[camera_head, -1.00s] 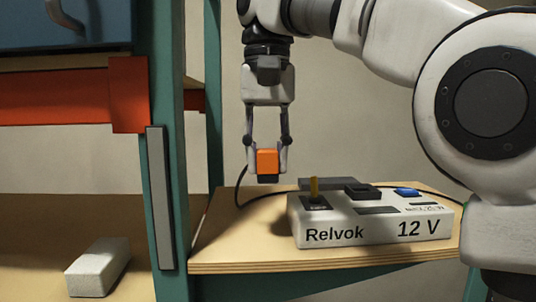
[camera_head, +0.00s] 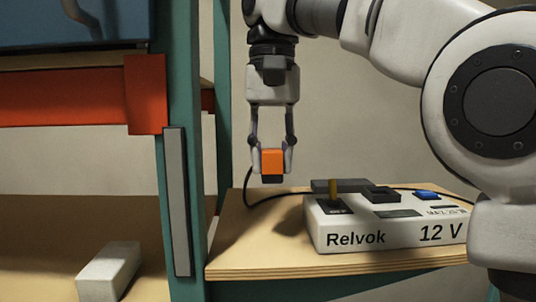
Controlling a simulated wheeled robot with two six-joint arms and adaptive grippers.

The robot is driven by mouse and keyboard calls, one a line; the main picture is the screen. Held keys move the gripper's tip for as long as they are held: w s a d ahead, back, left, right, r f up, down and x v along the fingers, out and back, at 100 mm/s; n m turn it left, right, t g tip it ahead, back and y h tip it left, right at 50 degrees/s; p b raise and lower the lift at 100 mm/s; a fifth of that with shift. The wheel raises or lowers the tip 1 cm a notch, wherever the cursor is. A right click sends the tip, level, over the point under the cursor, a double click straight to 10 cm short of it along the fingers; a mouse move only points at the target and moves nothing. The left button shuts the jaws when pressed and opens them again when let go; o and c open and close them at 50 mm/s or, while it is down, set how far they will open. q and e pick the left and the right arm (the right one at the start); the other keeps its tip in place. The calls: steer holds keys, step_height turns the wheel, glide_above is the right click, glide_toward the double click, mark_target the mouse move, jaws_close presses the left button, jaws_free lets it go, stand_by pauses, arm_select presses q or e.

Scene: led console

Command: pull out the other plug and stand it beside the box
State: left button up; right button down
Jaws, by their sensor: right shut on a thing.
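My right gripper (camera_head: 271,158) is shut on an orange plug (camera_head: 272,162) with a dark lower end. It holds the plug upright in the air, to the left of the box and above the wooden shelf. A black cable runs from near the plug down behind the box. The white box (camera_head: 340,240), marked "Relvok" and "12 V", stands on the shelf (camera_head: 250,262). My left gripper is not in view.
A teal post (camera_head: 185,90) with a grey strip (camera_head: 177,200) stands left of the shelf. A whitish block (camera_head: 108,272) lies on a lower surface at left. The shelf left of the box is bare.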

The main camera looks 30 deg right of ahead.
mark_target(269, 174)
steer(key=shift+w+a, duration=0.15)
steer(key=shift+w, duration=0.05)
steer(key=shift+f, duration=0.1)
steer(key=shift+s+f+b, duration=0.2)
steer(key=shift+f+b, duration=0.3)
steer(key=shift+f, duration=0.15)
steer(key=shift+w+f+b, duration=0.15)
steer(key=shift+f+b, duration=0.35)
steer(key=shift+f, duration=0.25)
steer(key=shift+f+b, duration=0.65)
steer(key=shift+f, duration=0.35)
steer(key=shift+f+b, duration=2.1)
steer(key=shift+b, duration=0.05)
steer(key=shift+f+b, duration=0.65)
steer(key=c, duration=0.8)
jaws_free()
